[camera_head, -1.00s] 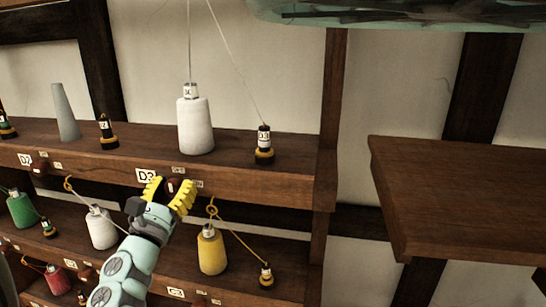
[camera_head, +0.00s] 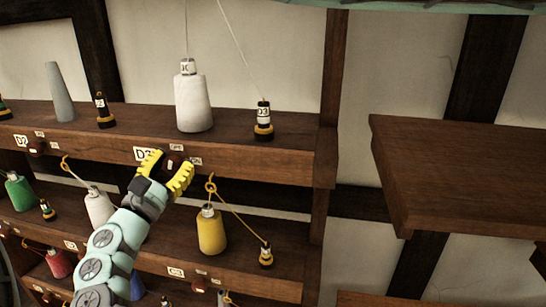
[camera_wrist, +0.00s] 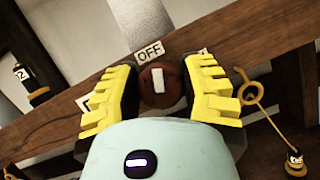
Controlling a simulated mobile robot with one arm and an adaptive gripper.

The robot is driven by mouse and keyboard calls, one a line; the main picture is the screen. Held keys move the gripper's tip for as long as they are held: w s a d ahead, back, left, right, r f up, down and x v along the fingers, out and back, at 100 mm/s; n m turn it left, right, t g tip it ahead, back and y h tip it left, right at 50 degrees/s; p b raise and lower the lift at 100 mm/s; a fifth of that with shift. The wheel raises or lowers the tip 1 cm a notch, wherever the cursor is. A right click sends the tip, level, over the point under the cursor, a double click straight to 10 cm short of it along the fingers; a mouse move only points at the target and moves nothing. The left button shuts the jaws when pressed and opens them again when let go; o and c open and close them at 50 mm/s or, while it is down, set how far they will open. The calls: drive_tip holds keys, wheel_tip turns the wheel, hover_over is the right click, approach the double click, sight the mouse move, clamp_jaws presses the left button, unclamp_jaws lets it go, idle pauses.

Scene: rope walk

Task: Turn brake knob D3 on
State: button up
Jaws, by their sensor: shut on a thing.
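Brake knob D3 (camera_wrist: 160,84) is a round brown knob with a white mark, on the front edge of the upper shelf. In the wrist view the mark points up toward the OFF plate (camera_wrist: 149,52) above it. My gripper (camera_wrist: 158,78) has its yellow ridged fingers on either side of the knob and is shut on it. In the head view my gripper (camera_head: 166,170) is at the shelf front, beside the D3 label (camera_head: 143,154), and largely hides the knob. Another small plate right of the knob is mostly hidden by a finger in the wrist view.
A white cone (camera_head: 193,103) and a black-and-yellow D3 weight (camera_head: 263,121) stand on the upper shelf. A yellow cone (camera_head: 211,233) and an orange hook (camera_head: 211,189) are right of and below my gripper. A brown board (camera_head: 460,180) juts out at right.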

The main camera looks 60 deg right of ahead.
drive_tip(key=m+g+b, duration=0.2)
drive_tip(key=m, duration=0.3)
drive_tip(key=shift+f+b, duration=0.15)
drive_tip(key=shift+b, duration=0.15)
drive_tip(key=m+g+b, duration=0.1)
drive_tip(key=m, duration=0.1)
drive_tip(key=m+g+b, duration=0.1)
drive_tip(key=m+b, duration=0.1)
drive_tip(key=shift+f+m+y, duration=0.1)
drive_tip(key=shift+m+y, duration=0.3)
drive_tip(key=m+g+y+b, duration=0.1)
drive_tip(key=m+b, duration=0.2)
drive_tip(key=m, duration=0.1)
drive_tip(key=shift+s+f, duration=0.1)
drive_tip(key=m+y+b, duration=0.1)
drive_tip(key=m+b, duration=0.2)
drive_tip(key=shift+g+y+b, duration=0.3)
drive_tip(key=shift+g, duration=0.1)
drive_tip(key=shift+m, duration=0.3)
drive_tip(key=o, duration=1.1)
drive_tip(key=shift+d, duration=0.1)
drive_tip(key=shift+o, duration=0.2)
